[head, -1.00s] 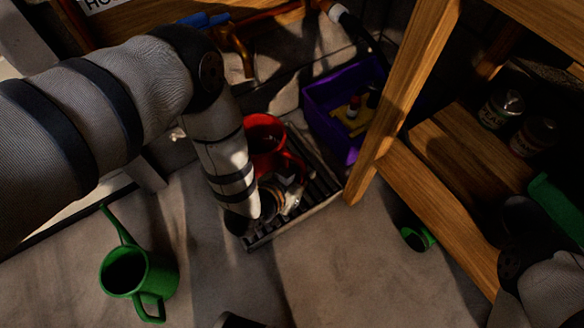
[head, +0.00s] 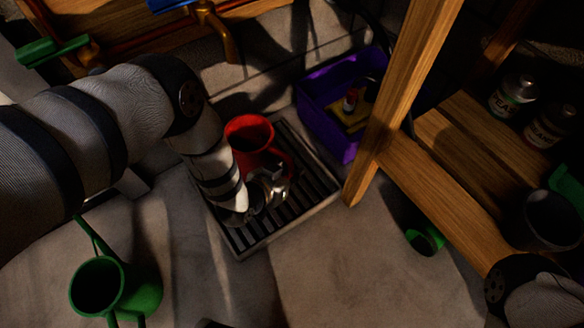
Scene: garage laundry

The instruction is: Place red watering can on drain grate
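The red watering can (head: 249,133) stands on the drain grate (head: 318,203), towards its back left part. The grate is a dark slatted panel in a pale frame on the floor. My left gripper (head: 270,187) is low over the grate at the near side of the can, by its handle. The fingers overlap the handle area in the picture. Shadow and the wrist hide whether they grip it or are apart. The lower part of the can is partly hidden by my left arm. My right arm shows at the lower right edge, its gripper out of view.
A green watering can (head: 137,290) stands on the floor at the lower left. A purple crate (head: 315,92) sits behind the grate. A wooden shelf's leg (head: 395,105) rises right of the grate. A small green container (head: 425,240) lies under the shelf.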

